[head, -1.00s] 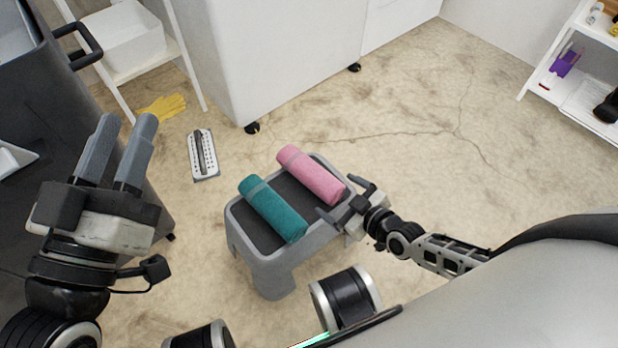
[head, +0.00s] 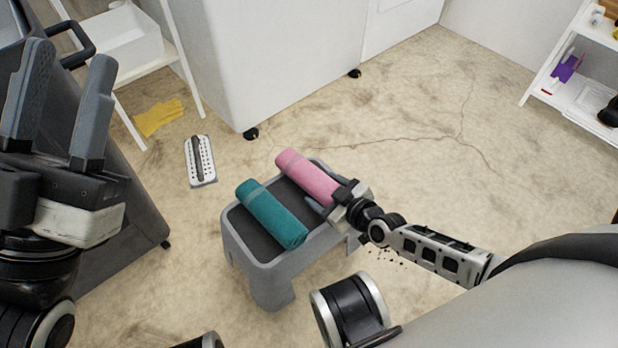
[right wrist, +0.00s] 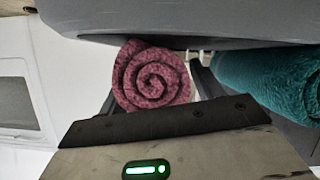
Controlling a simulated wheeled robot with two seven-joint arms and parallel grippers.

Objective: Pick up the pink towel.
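The rolled pink towel (head: 305,175) lies on the right side of a grey stool (head: 262,262). A rolled teal towel (head: 272,213) lies beside it. My right gripper (head: 330,193) is at the near end of the pink towel. In the right wrist view, the spiral end of the pink towel (right wrist: 152,82) shows between my two spread fingers, and the teal towel (right wrist: 270,85) is at the right. I cannot tell if the fingers touch the pink towel. My left gripper (head: 68,65) is open and empty, raised at the far left.
A dark grey bin (head: 120,195) stands at the left. A yellow glove (head: 158,117) and a grater-like tool (head: 200,161) lie on the floor. White shelves stand at the left (head: 185,70) and right (head: 548,70).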

